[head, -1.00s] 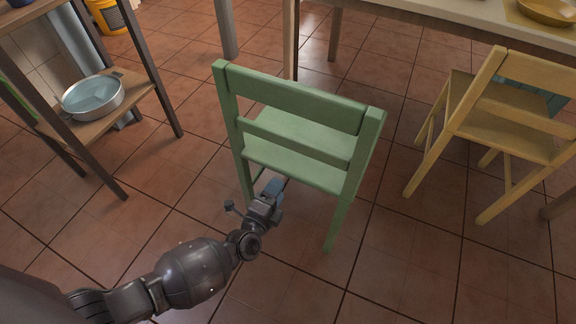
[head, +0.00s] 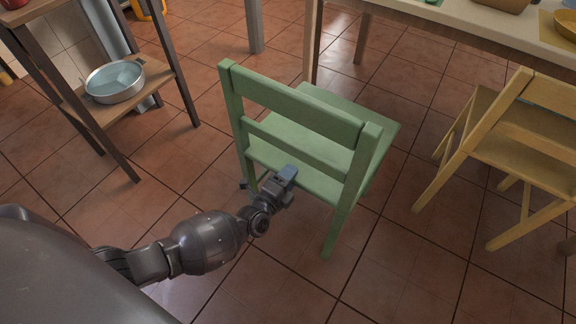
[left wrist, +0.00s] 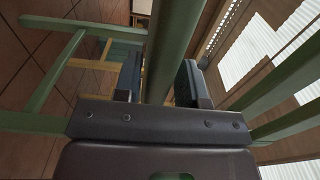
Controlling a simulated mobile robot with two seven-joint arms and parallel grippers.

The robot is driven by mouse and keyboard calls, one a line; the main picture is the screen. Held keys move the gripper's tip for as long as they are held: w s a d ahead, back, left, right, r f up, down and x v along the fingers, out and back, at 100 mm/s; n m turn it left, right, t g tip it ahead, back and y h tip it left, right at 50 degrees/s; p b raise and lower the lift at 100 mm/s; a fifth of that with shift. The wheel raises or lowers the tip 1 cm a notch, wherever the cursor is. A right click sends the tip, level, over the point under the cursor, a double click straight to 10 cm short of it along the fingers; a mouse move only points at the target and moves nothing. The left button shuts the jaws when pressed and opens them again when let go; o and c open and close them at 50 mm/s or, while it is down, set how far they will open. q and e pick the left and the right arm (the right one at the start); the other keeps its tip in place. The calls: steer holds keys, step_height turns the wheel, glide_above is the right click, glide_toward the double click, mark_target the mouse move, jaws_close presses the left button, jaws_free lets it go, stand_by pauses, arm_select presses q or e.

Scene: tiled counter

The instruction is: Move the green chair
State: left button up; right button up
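The green chair (head: 300,112) stands upright on the tiled floor in the middle of the head view, its back towards me. My left gripper (head: 287,176) is at the rear of the chair, by the seat's back edge and below the lower back slat. In the left wrist view the two fingers (left wrist: 160,80) are spread, one on each side of a green bar of the chair (left wrist: 166,45). Narrow gaps seem to show beside the bar, and firm contact is not visible. My right gripper is not in view.
A yellow chair (head: 505,135) stands to the right. A table (head: 470,22) is beyond the green chair. A wooden shelf (head: 150,85) with a metal pan (head: 115,82) stands at the left. Bare floor (head: 390,270) lies in front of the chairs.

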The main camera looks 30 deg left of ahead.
arm_select(q)
jaws_close()
steer(key=shift+w+r, duration=0.15)
stand_by(0.9)
